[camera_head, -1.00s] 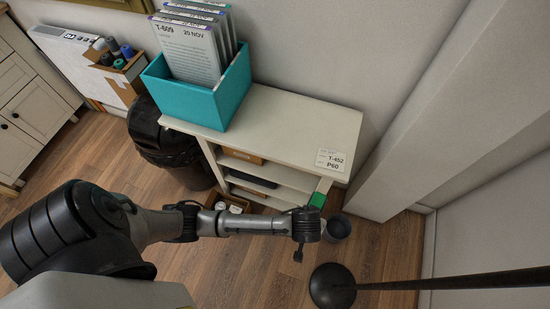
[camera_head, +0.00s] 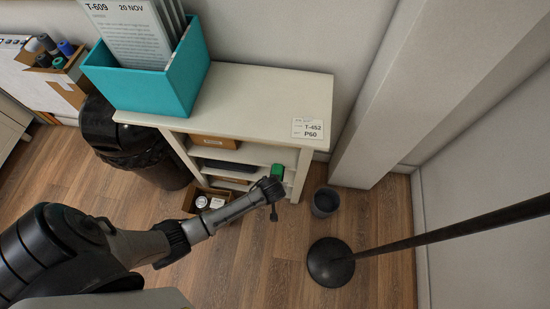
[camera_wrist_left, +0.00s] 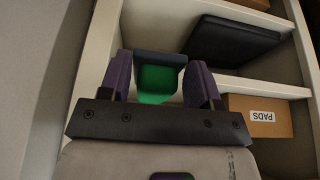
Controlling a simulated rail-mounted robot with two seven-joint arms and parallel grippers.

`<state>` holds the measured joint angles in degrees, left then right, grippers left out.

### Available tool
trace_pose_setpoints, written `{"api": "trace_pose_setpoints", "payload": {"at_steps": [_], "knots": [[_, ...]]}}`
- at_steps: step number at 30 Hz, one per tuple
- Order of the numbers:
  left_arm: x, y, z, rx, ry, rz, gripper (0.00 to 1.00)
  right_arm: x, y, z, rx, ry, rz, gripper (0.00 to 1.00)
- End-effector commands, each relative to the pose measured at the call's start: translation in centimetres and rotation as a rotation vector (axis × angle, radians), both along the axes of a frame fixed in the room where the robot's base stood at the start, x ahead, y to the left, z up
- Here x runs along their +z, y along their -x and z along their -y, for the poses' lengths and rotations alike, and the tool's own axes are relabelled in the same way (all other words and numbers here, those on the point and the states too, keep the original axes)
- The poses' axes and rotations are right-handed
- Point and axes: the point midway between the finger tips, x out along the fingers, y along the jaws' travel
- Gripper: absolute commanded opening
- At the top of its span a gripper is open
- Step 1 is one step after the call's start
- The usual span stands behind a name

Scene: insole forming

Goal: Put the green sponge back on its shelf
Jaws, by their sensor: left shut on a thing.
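The green sponge (camera_head: 277,171) shows at the end of my left arm, at the front right of the white shelf unit (camera_head: 236,98). In the left wrist view the green sponge (camera_wrist_left: 157,84) sits between the purple-sided fingers of my left gripper (camera_wrist_left: 160,82), which is shut on it. A dark edge lies along the sponge's far side. The gripper faces into the shelf unit, close to its side wall (camera_wrist_left: 110,35). In the head view the left gripper (camera_head: 275,180) is mostly hidden by my wrist. My right gripper is in no view.
A teal holder (camera_head: 150,84) stands on top. A black bin (camera_head: 135,140), a small grey bin (camera_head: 325,202) and a pole base (camera_head: 331,262) stand on the floor.

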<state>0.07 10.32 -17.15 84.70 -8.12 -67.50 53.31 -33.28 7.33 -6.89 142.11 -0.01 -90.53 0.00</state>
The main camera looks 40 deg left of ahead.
Motion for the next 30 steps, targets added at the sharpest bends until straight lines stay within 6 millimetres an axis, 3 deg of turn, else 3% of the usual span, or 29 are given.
{"api": "trace_pose_setpoints", "payload": {"at_steps": [3, 9, 20, 27, 30], "knots": [[-0.3, -2.5, -1.6, 0.001, -0.002, 0.001, 0.34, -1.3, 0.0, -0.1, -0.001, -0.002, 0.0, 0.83], [-0.2, -5.1, -3.3, 0.001, 0.0, 0.0, 0.34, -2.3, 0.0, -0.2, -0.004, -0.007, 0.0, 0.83], [-0.1, -6.7, -4.3, 0.0, 0.0, 0.0, 0.34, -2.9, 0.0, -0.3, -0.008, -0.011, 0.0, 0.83], [-0.2, -9.5, -6.0, 0.001, -0.002, 0.001, 0.34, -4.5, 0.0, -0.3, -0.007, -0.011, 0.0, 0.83], [-0.9, -9.4, -6.1, -0.001, -0.001, -0.002, 0.34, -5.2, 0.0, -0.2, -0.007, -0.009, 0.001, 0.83]]}}
